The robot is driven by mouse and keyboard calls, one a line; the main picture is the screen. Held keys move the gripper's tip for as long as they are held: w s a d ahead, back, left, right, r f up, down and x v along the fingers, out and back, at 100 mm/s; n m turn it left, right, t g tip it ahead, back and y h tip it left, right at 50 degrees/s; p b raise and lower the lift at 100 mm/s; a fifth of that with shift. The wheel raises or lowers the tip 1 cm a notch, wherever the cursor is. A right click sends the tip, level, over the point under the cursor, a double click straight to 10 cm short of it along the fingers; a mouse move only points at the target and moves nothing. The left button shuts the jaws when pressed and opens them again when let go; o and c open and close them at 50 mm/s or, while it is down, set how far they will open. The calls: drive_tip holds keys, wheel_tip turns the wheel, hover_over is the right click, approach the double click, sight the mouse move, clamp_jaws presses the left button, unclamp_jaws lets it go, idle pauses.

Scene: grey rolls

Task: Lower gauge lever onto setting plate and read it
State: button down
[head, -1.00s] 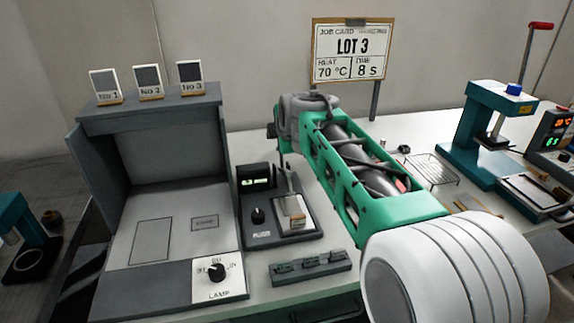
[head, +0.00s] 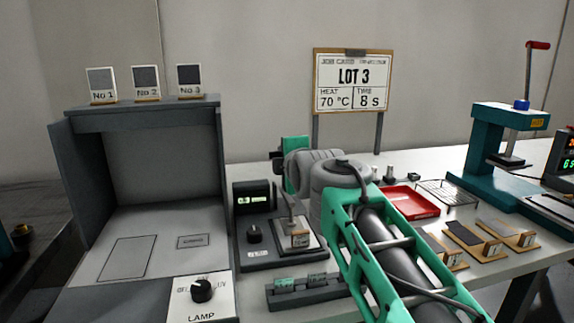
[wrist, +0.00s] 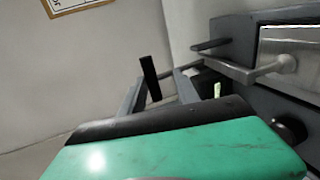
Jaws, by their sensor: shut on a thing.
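The gauge is a dark box (head: 274,254) on the bench, with a small lit display (head: 252,198) whose digits are too small to read surely, and a black knob. Its grey metal lever (head: 287,206) stands raised and tilted over the pale setting plate (head: 318,243), which bears a small tag. My gripper (head: 278,163) is at the lever's upper end, shut on it; my arm partly hides the contact. In the wrist view the lever (wrist: 236,72) runs from its pivot end toward my gripper's fingers (wrist: 163,86), above the green hand.
A lamp booth (head: 150,225) stands left, with three numbered sample cards on top. A rack (head: 308,290) sits before the gauge. Right are a red tray (head: 410,203), a wire rack (head: 448,193), several sample cards (head: 490,240) and a teal press (head: 497,150). A job card (head: 352,82) stands behind.

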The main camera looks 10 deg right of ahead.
drive_tip(key=shift+w+a+f, duration=0.1)
drive_tip(key=shift+a+f, duration=0.05)
drive_tip(key=shift+f, duration=0.5)
drive_tip(key=c, duration=1.1)
unclamp_jaws()
drive_tip(key=shift+w, duration=0.15)
drive_tip(key=shift+c, duration=0.2)
drive_tip(key=o, duration=0.3)
drive_tip(key=shift+r, duration=0.35)
drive_tip(key=shift+s+r, duration=0.15)
drive_tip(key=shift+s, duration=0.15)
drive_tip(key=p+v, duration=0.1)
drive_tip(key=v, duration=0.6)
drive_tip(key=shift+s, duration=0.1)
